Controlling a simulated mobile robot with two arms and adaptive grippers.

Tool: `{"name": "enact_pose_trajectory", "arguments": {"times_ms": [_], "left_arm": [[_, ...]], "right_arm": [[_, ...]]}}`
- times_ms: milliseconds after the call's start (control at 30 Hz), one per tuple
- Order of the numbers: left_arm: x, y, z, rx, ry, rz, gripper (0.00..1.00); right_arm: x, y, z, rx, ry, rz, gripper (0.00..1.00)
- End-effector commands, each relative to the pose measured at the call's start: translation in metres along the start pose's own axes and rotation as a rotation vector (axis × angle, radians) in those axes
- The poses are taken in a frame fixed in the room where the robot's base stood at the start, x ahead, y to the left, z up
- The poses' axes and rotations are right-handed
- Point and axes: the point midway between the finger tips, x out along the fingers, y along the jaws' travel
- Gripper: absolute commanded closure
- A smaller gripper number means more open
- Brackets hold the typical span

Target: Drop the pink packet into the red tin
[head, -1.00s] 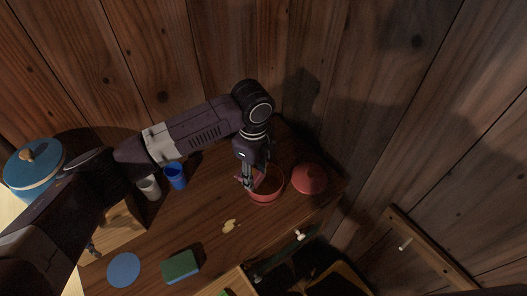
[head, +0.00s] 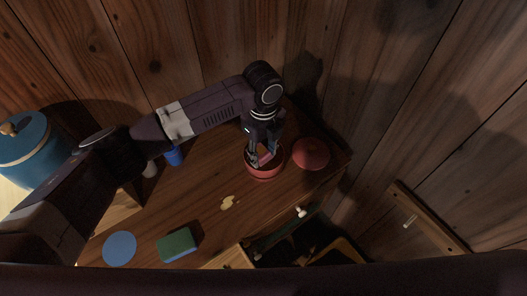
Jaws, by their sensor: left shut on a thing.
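The red tin (head: 266,174) stands open on the wooden cabinet top, near its back right. My left gripper (head: 259,160) points down over the tin's opening. It is shut on the pink packet (head: 266,157), which shows between and beside the fingers, over the tin's mouth. I cannot tell how far below the rim the packet reaches. A round red lid (head: 311,154) lies on the top to the right of the tin. My right gripper is not in view.
A blue cup (head: 173,156) and a pale cup (head: 150,169) stand left, partly behind my arm. A blue disc (head: 119,249), a green and blue sponge (head: 176,245) and a yellowish piece (head: 227,202) lie in front. A blue pot (head: 30,150) stands far left. Drawers are open at the front.

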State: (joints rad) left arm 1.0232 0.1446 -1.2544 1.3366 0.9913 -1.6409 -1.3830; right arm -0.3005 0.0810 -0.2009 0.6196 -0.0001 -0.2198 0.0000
Motion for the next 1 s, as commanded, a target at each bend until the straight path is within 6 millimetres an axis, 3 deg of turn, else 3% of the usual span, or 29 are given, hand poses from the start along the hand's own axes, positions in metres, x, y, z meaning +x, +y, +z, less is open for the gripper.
{"name": "enact_pose_trajectory", "arguments": {"times_ms": [333, 367, 533, 867, 1000], "left_arm": [[0.006, 0.0, 0.0, -0.001, -0.001, -0.001, 0.8], [0.006, 0.0, 0.0, -0.001, -0.001, -0.001, 0.62], [0.006, 0.0, 0.0, -0.001, -0.001, -0.001, 0.43], [0.004, 0.0, 0.0, 0.0, -0.001, -0.001, 0.43], [-0.012, -0.001, 0.001, -0.001, -0.003, -0.003, 0.43]], "right_arm": [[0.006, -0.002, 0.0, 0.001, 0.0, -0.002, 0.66], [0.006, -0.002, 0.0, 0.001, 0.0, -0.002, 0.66], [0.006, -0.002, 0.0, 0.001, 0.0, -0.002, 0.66], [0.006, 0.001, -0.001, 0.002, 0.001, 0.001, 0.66], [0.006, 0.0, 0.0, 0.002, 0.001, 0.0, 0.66]]}}
